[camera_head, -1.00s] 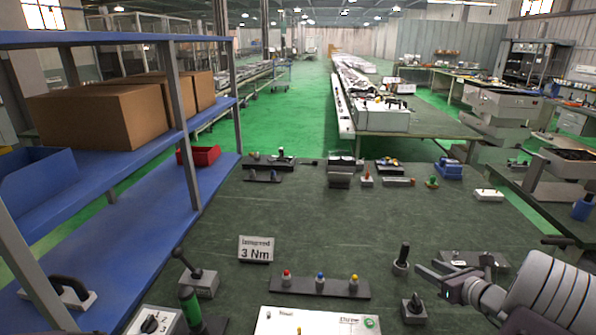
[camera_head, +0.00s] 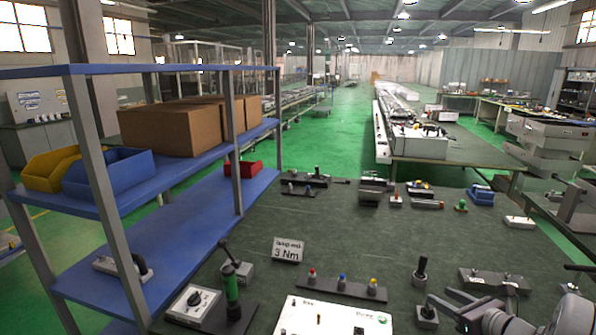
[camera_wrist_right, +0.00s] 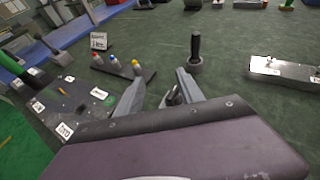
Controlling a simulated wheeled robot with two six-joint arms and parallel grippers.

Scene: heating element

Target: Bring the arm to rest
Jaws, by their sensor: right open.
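My right gripper (camera_head: 442,306) shows at the lower right of the head view, low over the green table (camera_head: 390,250) and partly cut off by the bottom edge. In the right wrist view its two fingers (camera_wrist_right: 160,85) stand apart with nothing held between them. A black upright handle on a grey round base (camera_head: 421,272) stands just beyond the gripper; it also shows in the wrist view (camera_wrist_right: 195,52), beyond the right finger. A small joystick box (camera_head: 428,314) is beside the fingers in the head view. My left gripper is not in view.
A strip with red, blue and yellow knobs (camera_head: 341,287), a white panel (camera_head: 300,318) and a "3 Nm" sign (camera_head: 289,250) lie left of the gripper. A grey plate (camera_head: 490,281) lies right. A blue shelf (camera_head: 180,232) borders the table's left. The table's middle is clear.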

